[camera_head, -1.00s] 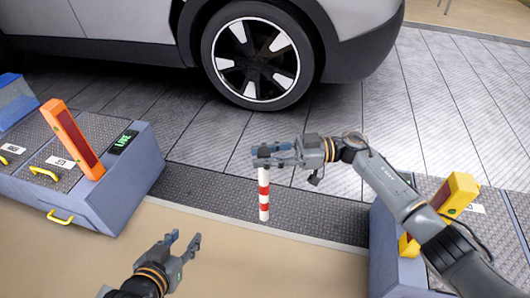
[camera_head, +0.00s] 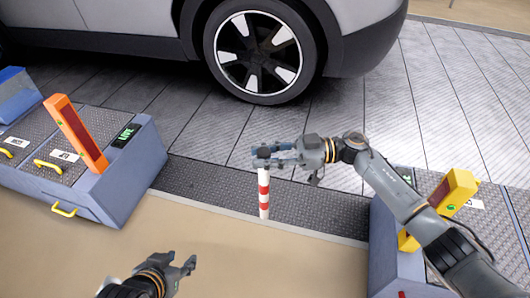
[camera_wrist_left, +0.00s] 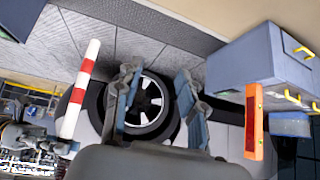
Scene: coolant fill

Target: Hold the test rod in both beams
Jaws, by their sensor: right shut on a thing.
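The red-and-white test rod (camera_head: 264,193) hangs upright below my right gripper (camera_head: 272,155), which is shut on its top end. The rod is over the dark ribbed strip. It also shows in the left wrist view (camera_wrist_left: 80,88), left of the fingers. My left gripper (camera_head: 189,265) is open and empty, low in the head view and apart from the rod; its spread fingers show in the left wrist view (camera_wrist_left: 157,88). An orange post (camera_head: 77,133) stands on the left blue box and a yellow post (camera_head: 452,195) on the right one. No beams are visible.
The left blue box (camera_head: 125,178) has yellow handles and a green-lit display (camera_head: 127,133) reading LIVE. The right blue box (camera_head: 394,264) is partly behind my right arm. A car wheel (camera_head: 258,52) stands beyond the rod. The tan floor (camera_head: 240,255) in front is clear.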

